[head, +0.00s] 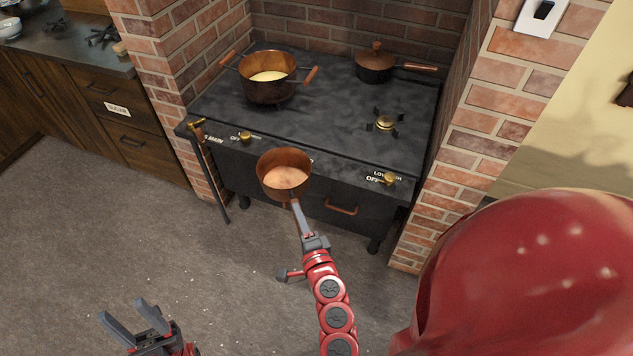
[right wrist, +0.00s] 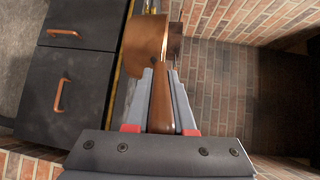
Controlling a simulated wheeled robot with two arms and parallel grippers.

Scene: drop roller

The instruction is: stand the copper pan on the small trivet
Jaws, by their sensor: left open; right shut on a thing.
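The copper pan (head: 284,177), a small open saucepan, is held in the air in front of the stove's front edge, roughly upright. My right gripper (head: 300,214) is shut on its handle. In the right wrist view the copper pan (right wrist: 146,45) is beyond the fingertips, and its brown handle (right wrist: 161,100) lies between the fingers of my right gripper (right wrist: 161,78). The small trivet (head: 372,126), dark prongs around a brass burner, stands bare at the stove's right front, apart from the pan. My left gripper (head: 130,318) is open and empty at the lower left, over the floor.
On the black stove top (head: 325,120), a large two-handled copper pot (head: 269,92) with pale contents stands at the left. A lidded pan (head: 375,67) stands at the back right. Brick walls (head: 455,170) flank the stove. Brass knobs (head: 245,137) line its front edge.

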